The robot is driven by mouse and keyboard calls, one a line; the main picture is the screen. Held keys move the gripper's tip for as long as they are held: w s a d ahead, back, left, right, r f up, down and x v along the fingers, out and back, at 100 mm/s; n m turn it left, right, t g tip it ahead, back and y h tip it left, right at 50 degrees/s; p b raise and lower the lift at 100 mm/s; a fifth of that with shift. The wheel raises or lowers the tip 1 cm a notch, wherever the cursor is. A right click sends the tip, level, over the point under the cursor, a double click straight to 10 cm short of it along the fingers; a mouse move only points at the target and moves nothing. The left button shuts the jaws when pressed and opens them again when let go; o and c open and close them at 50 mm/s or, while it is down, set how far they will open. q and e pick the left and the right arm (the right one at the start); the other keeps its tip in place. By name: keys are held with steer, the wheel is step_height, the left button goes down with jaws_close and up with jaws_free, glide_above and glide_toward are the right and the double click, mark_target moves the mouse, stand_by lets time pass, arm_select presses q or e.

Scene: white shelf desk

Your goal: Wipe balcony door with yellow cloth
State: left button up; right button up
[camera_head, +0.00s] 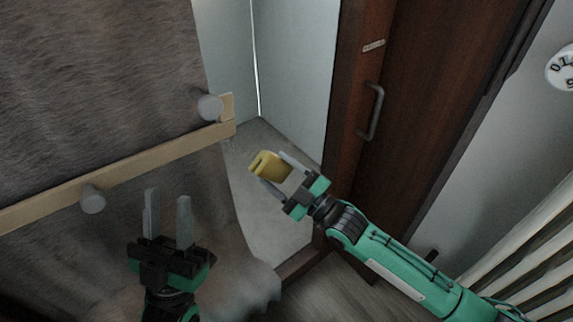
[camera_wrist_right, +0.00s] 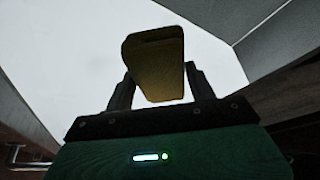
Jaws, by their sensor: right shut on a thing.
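The yellow cloth (camera_head: 268,166) is a folded piece held between the fingers of my right gripper (camera_head: 286,174). In the right wrist view the cloth (camera_wrist_right: 155,65) sticks out past the two dark fingers, in front of a bright pale surface. In the head view the right gripper is in front of the pale grey area beside a dark brown wooden door (camera_head: 430,90) with a metal handle (camera_head: 373,112). I cannot tell whether the cloth touches any surface. My left gripper (camera_head: 168,220) is open and empty at the lower left, its fingers pointing up.
A grey furry panel (camera_head: 100,70) fills the left, with a wooden rail (camera_head: 150,162) bearing round grey pegs (camera_head: 93,199). White walls (camera_head: 295,60) meet in a corner behind. A white radiator (camera_head: 530,250) stands at the lower right. A round white dial (camera_head: 563,67) is at the upper right.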

mark_target(272, 170)
steer(key=shift+s+a+p, duration=0.4)
steer(key=shift+s+a, duration=0.2)
steer(key=shift+a, duration=0.2)
steer(key=shift+r+p, duration=1.05)
steer(key=shift+r, duration=0.1)
steer(key=shift+w+d+f, duration=0.1)
steer(key=shift+w+d, duration=0.55)
steer(key=shift+d, duration=0.25)
steer(key=shift+w+d+b, duration=0.25)
steer(key=shift+w+d, duration=0.5)
steer(key=shift+d, duration=0.25)
steer(key=shift+w+d+b, duration=0.2)
steer(key=shift+w+d, duration=0.5)
steer(key=shift+d, duration=0.3)
steer(key=shift+w+d, duration=1.15)
steer(key=shift+d, duration=0.3)
steer(key=shift+s+d, duration=0.4)
steer(key=shift+s, duration=0.05)
steer(key=shift+s+d+p, duration=0.5)
steer(key=shift+s+d, duration=0.15)
steer(key=shift+s, duration=0.35)
steer(key=shift+s+d+p, duration=0.45)
steer(key=shift+s+d, duration=0.2)
steer(key=shift+s, duration=0.35)
